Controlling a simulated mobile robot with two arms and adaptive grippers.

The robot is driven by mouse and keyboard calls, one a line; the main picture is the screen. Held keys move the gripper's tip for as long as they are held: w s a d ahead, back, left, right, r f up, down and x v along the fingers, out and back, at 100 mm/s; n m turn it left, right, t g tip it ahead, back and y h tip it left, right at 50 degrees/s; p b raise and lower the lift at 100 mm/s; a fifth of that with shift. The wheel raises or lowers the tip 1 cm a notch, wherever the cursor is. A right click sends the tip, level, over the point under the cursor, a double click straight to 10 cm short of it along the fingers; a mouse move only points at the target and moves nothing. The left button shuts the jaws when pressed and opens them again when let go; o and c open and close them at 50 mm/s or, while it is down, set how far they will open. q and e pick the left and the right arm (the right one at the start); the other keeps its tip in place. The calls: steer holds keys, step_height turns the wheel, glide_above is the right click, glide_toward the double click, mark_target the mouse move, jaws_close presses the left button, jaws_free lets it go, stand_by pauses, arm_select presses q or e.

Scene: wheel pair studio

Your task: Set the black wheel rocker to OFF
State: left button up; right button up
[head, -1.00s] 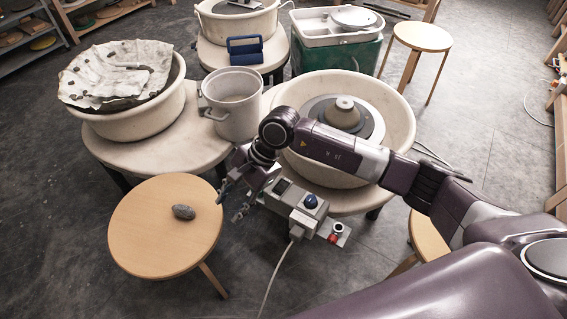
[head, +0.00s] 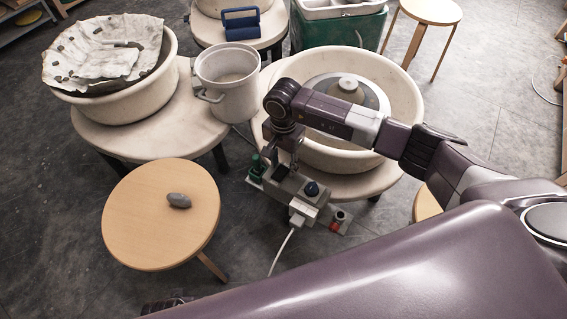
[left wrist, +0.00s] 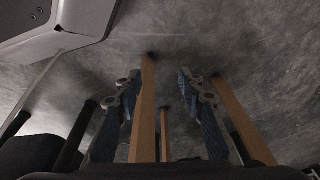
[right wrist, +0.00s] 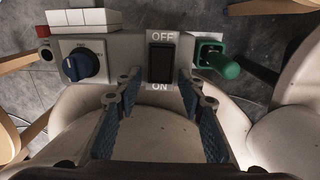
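The black wheel rocker (right wrist: 161,62) shows in the right wrist view on the grey control box (right wrist: 125,50), between the printed words OFF above and ON below. I cannot tell which side is pressed. My right gripper (right wrist: 160,86) is open and empty, its fingertips apart on either side of the rocker's lower end, near the ON label. In the head view the right gripper (head: 280,160) hangs over the left part of the box (head: 304,198), largely hiding the rocker. My left gripper (left wrist: 158,78) is open and empty above the floor, with wooden stool legs around it.
A blue knob (right wrist: 84,64) is left of the rocker and a green plug (right wrist: 215,58) right of it. A red button (head: 335,226) and white plug (head: 297,216) sit on the box's front side. The wheel basin (head: 405,100) is behind. A stool (head: 150,235) holds a stone (head: 179,200).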

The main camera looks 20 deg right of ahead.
steer(key=shift+c, duration=0.2)
jaws_close()
steer(key=shift+s+a+r+t+h, duration=0.15)
steer(key=shift+a+t+h, duration=0.1)
steer(key=shift+t+h, duration=0.55)
steer(key=shift+s+a+h, duration=0.1)
steer(key=shift+h, duration=0.4)
jaws_free()
arm_select(q)
steer(key=shift+r, duration=0.35)
arm_select(e)
steer(key=shift+o, duration=0.2)
steer(key=shift+r, duration=0.15)
